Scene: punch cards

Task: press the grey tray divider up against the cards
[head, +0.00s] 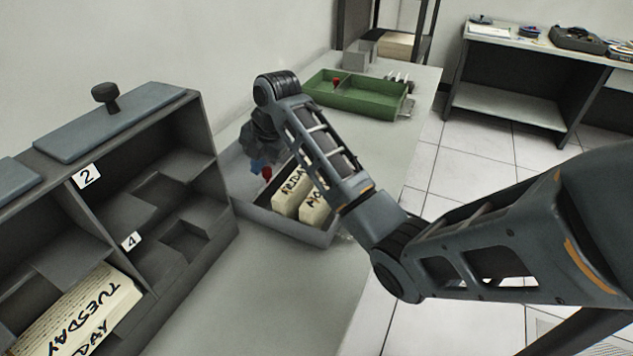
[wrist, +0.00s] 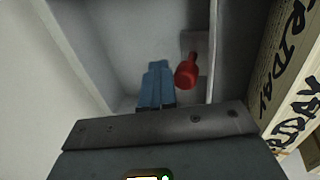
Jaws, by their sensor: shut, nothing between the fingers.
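The grey tray (head: 240,192) lies on the table. Cards marked FRIDAY (head: 291,192) and a second block marked with a word starting MO (head: 314,208) stand in its right part, partly hidden by my arm. The grey divider (wrist: 213,50) is a thin upright plate with a red knob (wrist: 187,71) on its left side. In the wrist view a narrow strip shows between the divider and the FRIDAY cards (wrist: 272,75). My gripper (wrist: 156,70), with blue fingers, is shut and empty. It is inside the tray, just left of the knob; I cannot tell if they touch.
A dark rack (head: 150,165) with numbered slots stands at the left, holding TUESDAY cards (head: 80,310). A green tray (head: 375,104) with its own red knob lies farther back. The table in front of the grey tray is clear.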

